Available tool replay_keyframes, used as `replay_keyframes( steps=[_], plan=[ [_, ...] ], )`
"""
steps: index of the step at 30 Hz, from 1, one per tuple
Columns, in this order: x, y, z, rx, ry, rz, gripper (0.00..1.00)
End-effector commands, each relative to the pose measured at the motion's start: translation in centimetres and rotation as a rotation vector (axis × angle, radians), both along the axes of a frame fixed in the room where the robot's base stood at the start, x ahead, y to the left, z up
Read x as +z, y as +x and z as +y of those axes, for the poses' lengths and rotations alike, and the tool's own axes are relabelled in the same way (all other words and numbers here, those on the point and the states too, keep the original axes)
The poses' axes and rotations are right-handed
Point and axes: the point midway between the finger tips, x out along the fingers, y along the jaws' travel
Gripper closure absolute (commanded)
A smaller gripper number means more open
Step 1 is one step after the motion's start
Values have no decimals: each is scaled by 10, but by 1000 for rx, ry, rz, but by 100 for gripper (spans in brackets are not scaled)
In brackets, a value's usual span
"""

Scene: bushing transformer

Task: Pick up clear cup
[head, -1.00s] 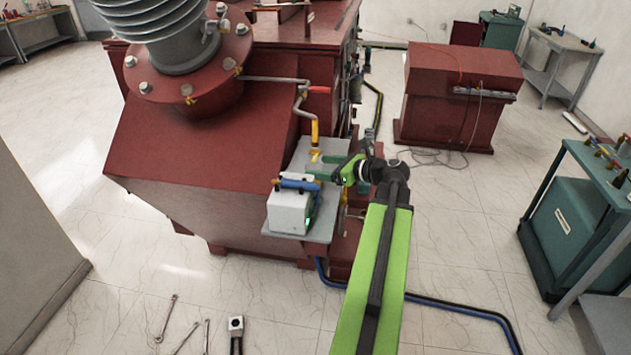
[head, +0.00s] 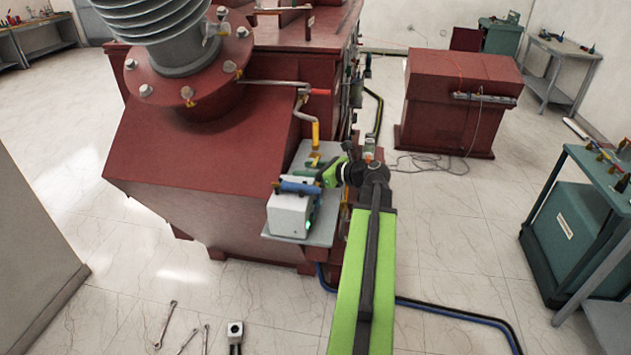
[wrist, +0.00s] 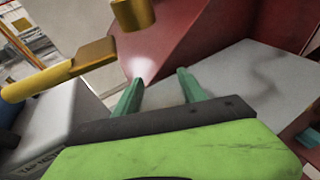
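I cannot make out a clear cup with certainty. A small pale, glassy-looking object (head: 369,145) stands just behind my wrist in the head view, too small to identify. My gripper shows two teal fingers (wrist: 160,77) in the wrist view, spread apart with nothing between them. They point over a grey plate (wrist: 245,85) toward a red slanted surface. In the head view my gripper is low over the grey shelf (head: 325,232), partly hidden behind the white box and its blue handle.
The white box (head: 289,214) with a blue handle (head: 299,187) sits on the shelf, close to my gripper. A yellow-ended lever (head: 315,133) hangs above; yellow parts (wrist: 60,75) crowd the wrist view's left. The red transformer (head: 190,150) rises at left.

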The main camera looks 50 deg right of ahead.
Motion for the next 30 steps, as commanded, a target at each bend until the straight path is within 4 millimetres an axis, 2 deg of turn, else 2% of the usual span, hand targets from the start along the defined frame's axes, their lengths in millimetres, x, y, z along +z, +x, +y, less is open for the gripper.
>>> replay_keyframes(
  steps=[1, 9, 16, 21, 26, 30],
  plan=[
    [0, 0, 0, 0, 0, 0, 65],
    [0, 0, 0, -1, 0, 0, 98],
    [4, -1, -1, -1, 0, 0, 98],
    [22, -1, -1, -1, 0, 0, 98],
    [15, -37, -6, -5, 0, 0, 98],
    [15, -79, -13, -8, 1, 0, 98]
  ],
)
